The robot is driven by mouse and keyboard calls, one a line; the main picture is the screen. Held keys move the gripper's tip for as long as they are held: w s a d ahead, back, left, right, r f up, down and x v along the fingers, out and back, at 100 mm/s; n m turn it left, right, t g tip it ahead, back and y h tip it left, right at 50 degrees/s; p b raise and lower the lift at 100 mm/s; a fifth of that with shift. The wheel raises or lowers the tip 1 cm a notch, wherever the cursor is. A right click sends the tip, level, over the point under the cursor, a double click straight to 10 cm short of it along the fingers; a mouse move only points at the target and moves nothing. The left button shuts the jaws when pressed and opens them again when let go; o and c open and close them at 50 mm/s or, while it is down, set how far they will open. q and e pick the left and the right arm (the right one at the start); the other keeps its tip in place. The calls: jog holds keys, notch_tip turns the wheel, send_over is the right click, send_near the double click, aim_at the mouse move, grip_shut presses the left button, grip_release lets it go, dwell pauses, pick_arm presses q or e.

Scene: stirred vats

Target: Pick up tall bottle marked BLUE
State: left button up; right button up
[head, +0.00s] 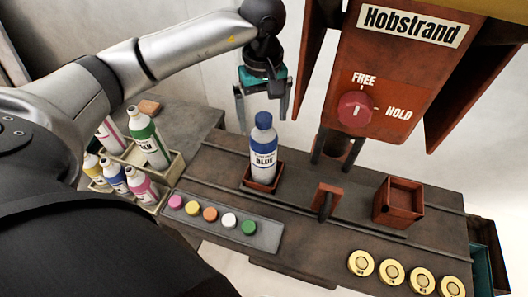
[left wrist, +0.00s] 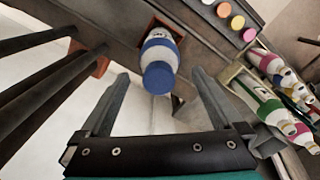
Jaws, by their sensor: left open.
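The tall bottle marked BLUE (head: 263,152) is white with a blue cap and blue bands. It stands upright in a small red-brown square holder (head: 264,180) on the dark bench. In the left wrist view the bottle (left wrist: 159,62) shows cap-on, between and beyond the fingertips. My left gripper (head: 262,120) is open, with one finger on each side of the bottle's top in the head view. In the left wrist view its fingers (left wrist: 160,82) are apart and I see no contact with the bottle. My right gripper is not in view.
A crate (head: 172,176) of several other bottles stands at left. A red machine (head: 390,70) marked Hobstrand, with a FREE/HOLD knob (head: 356,108), rises close at right. An empty-looking red box (head: 399,203) is farther right.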

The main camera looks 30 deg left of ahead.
aim_at(264, 135)
pick_arm(q)
jog(key=shift+f+p, duration=0.3)
jog(key=shift+f, duration=3.1)
jog(key=shift+c, duration=0.2)
grip_shut()
jog(key=shift+r, duration=0.1)
